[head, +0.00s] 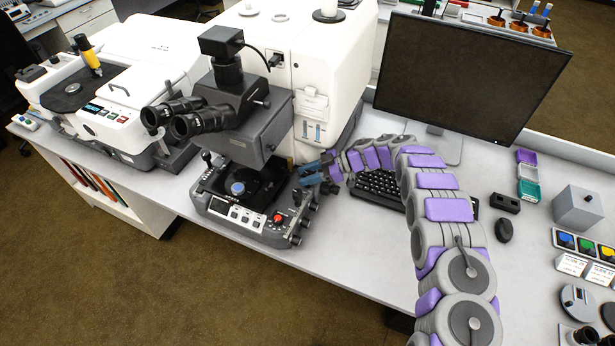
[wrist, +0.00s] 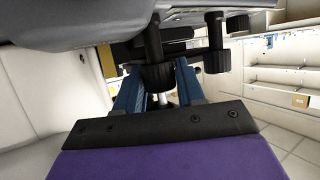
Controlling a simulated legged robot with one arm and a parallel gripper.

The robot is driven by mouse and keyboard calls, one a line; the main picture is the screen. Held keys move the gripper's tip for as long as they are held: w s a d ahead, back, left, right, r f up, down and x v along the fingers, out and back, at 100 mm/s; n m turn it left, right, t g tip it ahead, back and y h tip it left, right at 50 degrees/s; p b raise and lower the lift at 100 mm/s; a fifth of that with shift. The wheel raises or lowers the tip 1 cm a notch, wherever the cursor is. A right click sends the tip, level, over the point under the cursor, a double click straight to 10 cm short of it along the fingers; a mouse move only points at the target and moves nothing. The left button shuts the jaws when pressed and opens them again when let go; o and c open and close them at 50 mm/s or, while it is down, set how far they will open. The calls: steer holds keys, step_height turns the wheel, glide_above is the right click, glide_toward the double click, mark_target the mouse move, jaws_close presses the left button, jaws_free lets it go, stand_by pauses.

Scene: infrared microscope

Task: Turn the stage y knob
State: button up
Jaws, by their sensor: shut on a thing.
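The microscope (head: 240,110) has a dark stage (head: 262,190) low at its front, with several black knobs (head: 305,222) along the right side of its base. My gripper (head: 308,173), with blue fingers, reaches in from the right beside the rear of the stage. In the wrist view my gripper (wrist: 160,88) has its two blue fingers on either side of a ribbed black knob (wrist: 156,74) on a shaft, and is shut on it. No label shows which axis this knob drives. A second black knob (wrist: 216,60) hangs clear to the right.
A keyboard (head: 377,188) lies under my arm, and a monitor (head: 465,75) stands behind it. A mouse (head: 504,230) and small boxes sit to the right. The table front is clear.

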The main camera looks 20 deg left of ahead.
steer(key=shift+w, duration=0.15)
steer(key=o, duration=0.9)
steer(key=shift+o, duration=0.2)
steer(key=p+v, duration=0.2)
steer(key=v, duration=1.5)
steer(key=shift+w+d, duration=0.2)
